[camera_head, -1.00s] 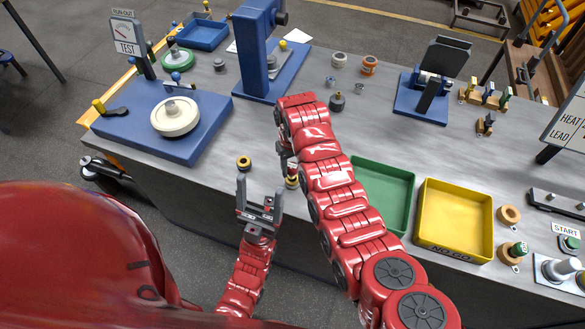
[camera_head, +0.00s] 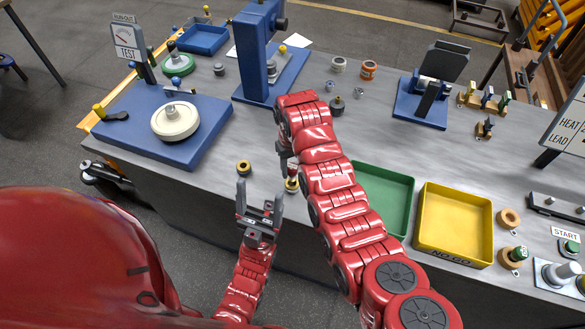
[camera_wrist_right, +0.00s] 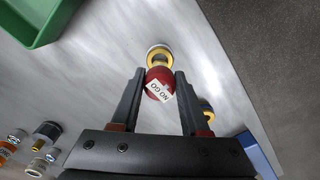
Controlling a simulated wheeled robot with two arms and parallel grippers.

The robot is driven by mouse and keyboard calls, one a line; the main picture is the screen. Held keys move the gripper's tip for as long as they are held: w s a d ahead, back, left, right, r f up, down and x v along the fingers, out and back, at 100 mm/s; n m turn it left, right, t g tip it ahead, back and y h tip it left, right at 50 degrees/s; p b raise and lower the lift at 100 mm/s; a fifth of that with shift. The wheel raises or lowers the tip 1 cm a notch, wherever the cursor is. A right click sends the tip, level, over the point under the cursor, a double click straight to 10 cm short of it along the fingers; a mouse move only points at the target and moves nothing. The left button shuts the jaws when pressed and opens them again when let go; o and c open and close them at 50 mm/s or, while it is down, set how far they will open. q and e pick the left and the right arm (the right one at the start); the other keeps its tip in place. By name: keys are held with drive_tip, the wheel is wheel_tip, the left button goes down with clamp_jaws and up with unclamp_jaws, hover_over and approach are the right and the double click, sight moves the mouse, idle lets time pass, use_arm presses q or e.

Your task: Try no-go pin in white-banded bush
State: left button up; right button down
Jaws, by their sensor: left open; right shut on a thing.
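The red no-go pin (camera_wrist_right: 158,82), with a "NO GO" label, is between the fingers of my right gripper (camera_wrist_right: 154,80), which is shut on it. The white-banded bush (camera_wrist_right: 160,54) has a yellow top and stands on the bench right by the pin's far end. It also shows in the head view (camera_head: 292,185), below the right gripper. I cannot tell whether the pin's tip is in the bore or just over it. My left gripper (camera_head: 259,205) is open and empty at the bench's front edge, left of the bush.
A second yellow-topped dark bush (camera_head: 244,167) stands to the left. A green tray (camera_head: 410,185) and a yellow "NO GO" tray (camera_head: 488,215) lie to the right. A blue press (camera_head: 258,60) and a blue test fixture (camera_head: 205,145) stand farther back and left.

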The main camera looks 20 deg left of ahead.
drive_tip(key=shift+r, duration=2.25)
